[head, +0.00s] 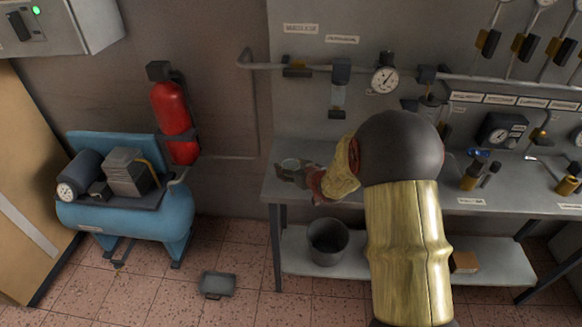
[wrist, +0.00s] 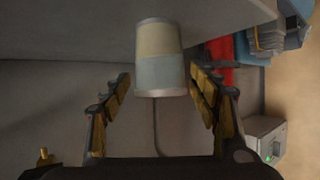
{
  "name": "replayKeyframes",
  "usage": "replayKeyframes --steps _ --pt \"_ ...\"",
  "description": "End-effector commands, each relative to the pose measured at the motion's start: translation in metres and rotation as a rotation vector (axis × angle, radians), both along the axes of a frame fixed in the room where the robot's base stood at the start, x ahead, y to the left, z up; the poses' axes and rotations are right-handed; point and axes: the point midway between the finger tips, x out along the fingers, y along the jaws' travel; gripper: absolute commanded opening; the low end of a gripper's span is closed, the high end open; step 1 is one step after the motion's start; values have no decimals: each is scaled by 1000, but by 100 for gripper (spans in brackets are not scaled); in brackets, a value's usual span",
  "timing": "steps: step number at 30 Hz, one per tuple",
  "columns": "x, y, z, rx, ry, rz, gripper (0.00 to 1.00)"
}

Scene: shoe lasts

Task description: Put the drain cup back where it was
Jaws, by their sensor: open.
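The drain cup (wrist: 160,62) is a pale, slightly tapered cup with a grey band near its wide rim. The wrist view is upside down, and the cup stands upright on the bench top. In the head view the cup (head: 290,164) is small, near the left end of the bench (head: 270,190). My gripper (wrist: 159,82) is open, with one finger on each side of the cup and gaps showing. In the head view my gripper (head: 306,180) is beside the cup, partly hidden by my arm.
A grey bucket (head: 328,241) stands on the lower shelf. A blue compressor (head: 128,205) and a red extinguisher (head: 171,115) are at the left.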

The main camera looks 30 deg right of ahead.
Motion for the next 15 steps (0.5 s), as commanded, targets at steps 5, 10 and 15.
replayKeyframes --steps 5,10,15 --pt "0 0 0 0 0 0 61" --pt "-3 0 6 0 0 -1 61" --pt "-27 0 19 0 -1 -1 61"
